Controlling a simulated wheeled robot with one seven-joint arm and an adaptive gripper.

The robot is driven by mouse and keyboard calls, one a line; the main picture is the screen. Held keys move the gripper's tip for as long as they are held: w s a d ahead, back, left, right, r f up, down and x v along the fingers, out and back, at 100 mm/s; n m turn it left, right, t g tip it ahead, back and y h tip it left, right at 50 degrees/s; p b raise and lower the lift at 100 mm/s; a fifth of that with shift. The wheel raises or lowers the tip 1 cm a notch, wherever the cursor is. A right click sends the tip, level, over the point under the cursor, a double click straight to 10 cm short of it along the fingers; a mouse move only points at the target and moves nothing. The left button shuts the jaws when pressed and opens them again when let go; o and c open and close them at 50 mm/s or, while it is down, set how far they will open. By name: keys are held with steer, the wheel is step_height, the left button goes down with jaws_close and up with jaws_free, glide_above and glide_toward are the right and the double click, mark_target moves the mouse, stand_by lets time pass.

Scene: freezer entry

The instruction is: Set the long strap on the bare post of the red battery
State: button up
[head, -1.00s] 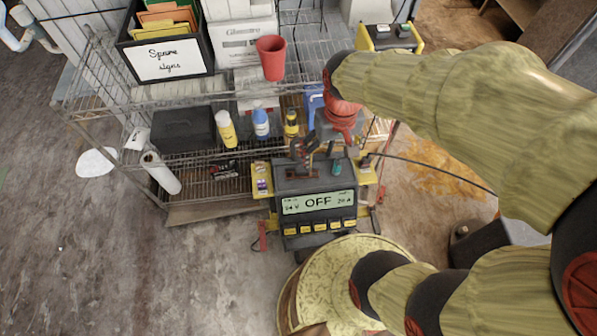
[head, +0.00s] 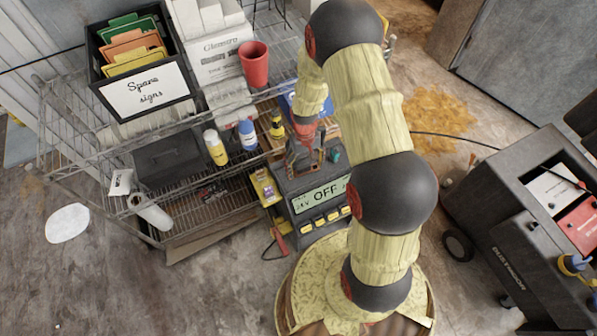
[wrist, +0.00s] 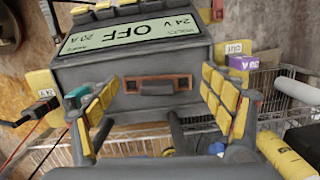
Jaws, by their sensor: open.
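The red battery (head: 583,224) sits in a dark wheeled cart at the right edge of the head view, partly cut off by the frame. A blue and yellow fitting is at its near side; I cannot make out its bare post. My gripper (head: 304,155) is above the dark charger's top, far left of the battery. In the wrist view my gripper (wrist: 160,105) is open, with yellow-padded fingers either side of a dark piece in a copper-coloured frame (wrist: 157,84) on the charger. Nothing is clearly held. I cannot identify the long strap.
The charger (head: 312,205) reads OFF. A wire shelf (head: 75,170) at the left holds a sign box (head: 145,85), a red cup (head: 254,65) and bottles. A white battery (head: 550,188) is beside the red one. A black cable crosses the floor between charger and cart.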

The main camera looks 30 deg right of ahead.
mark_target(303, 166)
steer(key=w, duration=0.1)
steer(key=w+t, duration=0.1)
steer(key=shift+w+r, duration=0.3)
steer(key=shift+w, duration=0.1)
steer(key=shift+w+d, duration=0.15)
steer(key=shift+w, duration=0.15)
steer(key=shift+w+d+f, duration=0.15)
steer(key=shift+w, duration=0.05)
step_height(303, 166, down, 2)
steer(key=shift+f+b, duration=0.2)
steer(key=shift+b, duration=0.2)
steer(key=f, duration=0.1)
steer(key=f+b, duration=0.1)
steer(key=f, duration=0.1)
steer(key=f+b, duration=0.1)
steer(key=f, duration=0.1)
steer(key=shift+s+d+f, duration=0.1)
steer(key=shift+s+d, duration=0.05)
steer(key=shift+s, duration=0.2)
steer(key=c, duration=0.3)
